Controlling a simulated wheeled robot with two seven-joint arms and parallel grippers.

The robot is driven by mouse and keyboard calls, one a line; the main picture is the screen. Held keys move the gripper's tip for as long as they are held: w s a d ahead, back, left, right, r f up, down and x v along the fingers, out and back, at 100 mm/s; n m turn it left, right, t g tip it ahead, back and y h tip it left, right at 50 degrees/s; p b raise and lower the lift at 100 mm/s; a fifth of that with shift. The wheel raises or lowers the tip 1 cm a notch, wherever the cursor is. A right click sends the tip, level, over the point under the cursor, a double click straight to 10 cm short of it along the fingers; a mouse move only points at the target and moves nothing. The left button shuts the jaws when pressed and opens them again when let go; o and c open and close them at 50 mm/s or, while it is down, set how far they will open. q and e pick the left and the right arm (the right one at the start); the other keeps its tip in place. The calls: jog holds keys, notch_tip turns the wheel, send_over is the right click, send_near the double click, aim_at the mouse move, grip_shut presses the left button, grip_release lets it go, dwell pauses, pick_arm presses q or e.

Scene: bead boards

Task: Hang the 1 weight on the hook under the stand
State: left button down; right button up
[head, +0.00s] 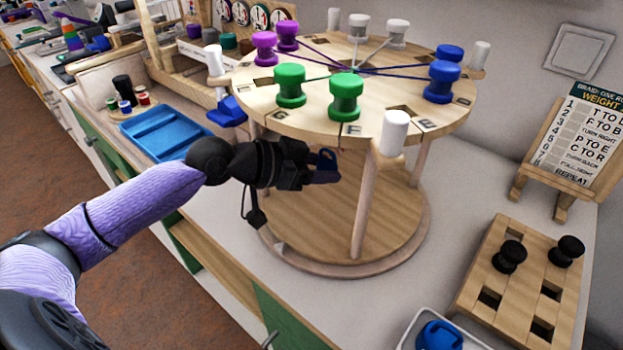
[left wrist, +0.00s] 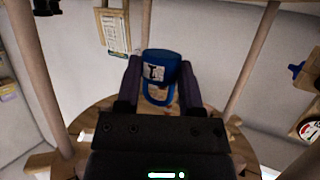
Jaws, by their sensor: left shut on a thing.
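My left gripper (head: 318,167) reaches in between the posts under the round wooden top of the stand (head: 285,118). It is shut on a blue weight (head: 327,158), which is mostly hidden by the fingers in the head view. In the left wrist view the blue weight (left wrist: 161,64) sits between the fingertips of my gripper (left wrist: 158,78). It has a white label with a dark mark and a loop handle pointing toward the camera. The weight is above the stand's round base (head: 385,225), apart from it. The hook under the top is not visible. My right gripper is out of view.
Green, purple, blue and white bobbins ring the top, with threads meeting near its centre. Another blue piece (head: 227,112) is at the stand's left. A blue tray (head: 165,133) lies left. A peg board (head: 495,290) and a white tray (head: 412,340) are at front right.

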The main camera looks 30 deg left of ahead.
pick_arm(q)
jog(key=shift+w+d+f+b, duration=0.15)
jog(key=shift+w+b, duration=0.3)
jog(key=shift+w, duration=0.7)
jog(key=shift+w+d+f, duration=0.1)
jog(key=shift+w+f, duration=0.05)
jog(key=shift+w, duration=0.6)
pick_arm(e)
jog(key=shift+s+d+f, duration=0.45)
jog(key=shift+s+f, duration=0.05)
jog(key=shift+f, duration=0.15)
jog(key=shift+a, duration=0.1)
